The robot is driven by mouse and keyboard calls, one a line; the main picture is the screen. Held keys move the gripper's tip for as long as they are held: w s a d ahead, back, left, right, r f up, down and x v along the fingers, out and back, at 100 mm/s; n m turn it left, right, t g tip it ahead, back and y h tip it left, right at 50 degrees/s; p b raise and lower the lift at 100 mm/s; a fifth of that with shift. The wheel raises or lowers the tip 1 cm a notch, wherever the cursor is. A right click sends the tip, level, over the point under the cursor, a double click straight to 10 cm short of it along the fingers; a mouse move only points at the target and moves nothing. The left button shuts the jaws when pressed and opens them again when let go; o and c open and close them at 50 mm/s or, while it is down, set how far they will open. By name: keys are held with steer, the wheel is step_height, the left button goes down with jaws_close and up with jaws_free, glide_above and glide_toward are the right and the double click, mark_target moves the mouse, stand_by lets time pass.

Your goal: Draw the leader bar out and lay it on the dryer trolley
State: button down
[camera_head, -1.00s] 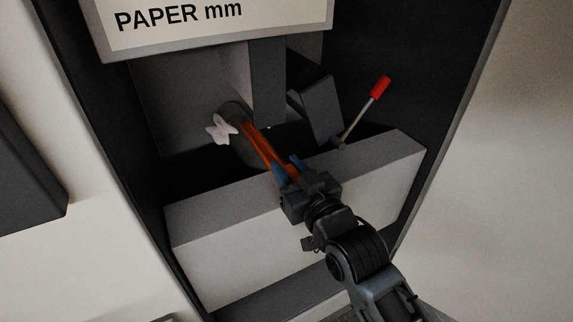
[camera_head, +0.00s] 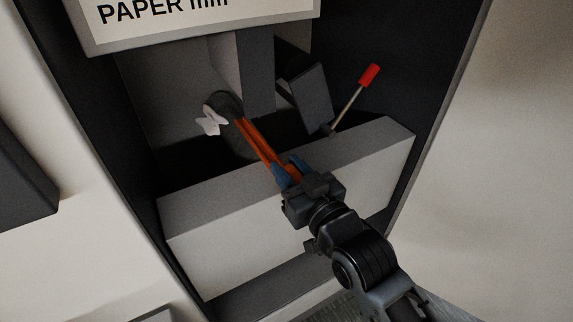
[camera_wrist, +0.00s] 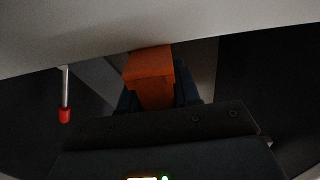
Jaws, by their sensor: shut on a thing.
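The orange leader bar (camera_head: 256,141) reaches from the dark recess of the machine out over the top of the pale front block. Its far end is by a dark round part and a white piece in the recess. My gripper (camera_head: 287,174) is shut on the near end of the bar, with blue fingertips on its two sides. In the wrist view the bar (camera_wrist: 152,77) stands between the dark fingers of my gripper (camera_wrist: 158,95). I cannot make out the dryer trolley in these views.
A pale block (camera_head: 270,215) spans the opening below my gripper. A lever with a red knob (camera_head: 369,75) stands at the right, and grey plates (camera_head: 257,75) hang above the bar. A white crumpled piece (camera_head: 211,122) sits at the recess's left.

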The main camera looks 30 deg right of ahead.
steer(key=s, duration=0.6)
steer(key=shift+s+p, duration=0.2)
steer(key=shift+p, duration=0.2)
stand_by(0.8)
stand_by(0.4)
